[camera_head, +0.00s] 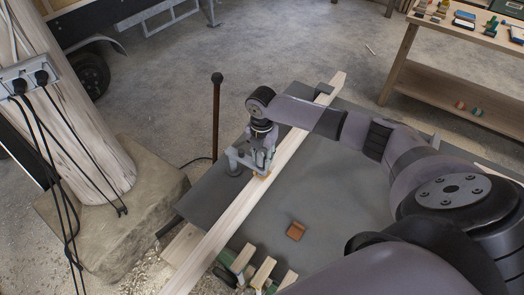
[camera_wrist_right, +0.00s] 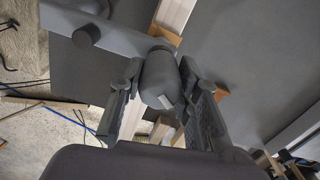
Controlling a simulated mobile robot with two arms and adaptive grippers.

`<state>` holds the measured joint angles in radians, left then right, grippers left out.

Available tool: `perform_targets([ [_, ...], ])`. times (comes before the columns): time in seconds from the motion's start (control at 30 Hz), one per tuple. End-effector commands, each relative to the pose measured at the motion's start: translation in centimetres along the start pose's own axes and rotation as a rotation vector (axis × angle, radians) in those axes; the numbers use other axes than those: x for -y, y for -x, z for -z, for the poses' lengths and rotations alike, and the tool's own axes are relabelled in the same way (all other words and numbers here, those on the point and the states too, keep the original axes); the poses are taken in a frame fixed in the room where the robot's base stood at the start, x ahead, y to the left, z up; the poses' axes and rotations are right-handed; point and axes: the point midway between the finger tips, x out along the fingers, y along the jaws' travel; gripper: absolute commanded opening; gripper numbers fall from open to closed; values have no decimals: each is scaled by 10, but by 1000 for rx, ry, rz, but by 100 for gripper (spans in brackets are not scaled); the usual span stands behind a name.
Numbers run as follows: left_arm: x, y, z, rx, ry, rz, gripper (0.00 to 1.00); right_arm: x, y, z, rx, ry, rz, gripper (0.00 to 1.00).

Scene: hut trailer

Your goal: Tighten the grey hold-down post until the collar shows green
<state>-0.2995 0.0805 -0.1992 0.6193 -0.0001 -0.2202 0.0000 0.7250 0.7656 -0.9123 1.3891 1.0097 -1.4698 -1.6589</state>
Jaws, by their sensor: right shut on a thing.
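The grey hold-down (camera_head: 236,157) stands on the grey bench top, its bar reaching over a long pale timber (camera_head: 225,215). My right gripper (camera_head: 262,158) comes down over the bar's end above the timber. In the right wrist view, the rounded grey post (camera_wrist_right: 160,78) at the end of the bar (camera_wrist_right: 112,28) sits between the two fingers of my right gripper (camera_wrist_right: 161,85), which is shut on it. A small tan wood piece shows beneath it, on the timber. I see no green collar; any collar is hidden or too small to tell. My left gripper is not in view.
An orange-brown block (camera_head: 296,231) lies on the bench top (camera_head: 330,205). A thin brown post with a dark knob (camera_head: 216,110) rises behind the bench's left corner. Several wood pieces sit at the near edge. A wooden workbench (camera_head: 455,45) stands back right.

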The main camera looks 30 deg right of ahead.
Motion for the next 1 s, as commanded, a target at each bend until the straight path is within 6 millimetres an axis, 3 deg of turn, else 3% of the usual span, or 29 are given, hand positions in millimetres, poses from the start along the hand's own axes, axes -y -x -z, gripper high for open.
perform_targets([
  [0.3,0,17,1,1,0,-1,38,-1,2,-1,0,-302,-2,2],
  [1.0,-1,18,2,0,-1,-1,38,-2,1,-2,1,-965,-4,2],
])
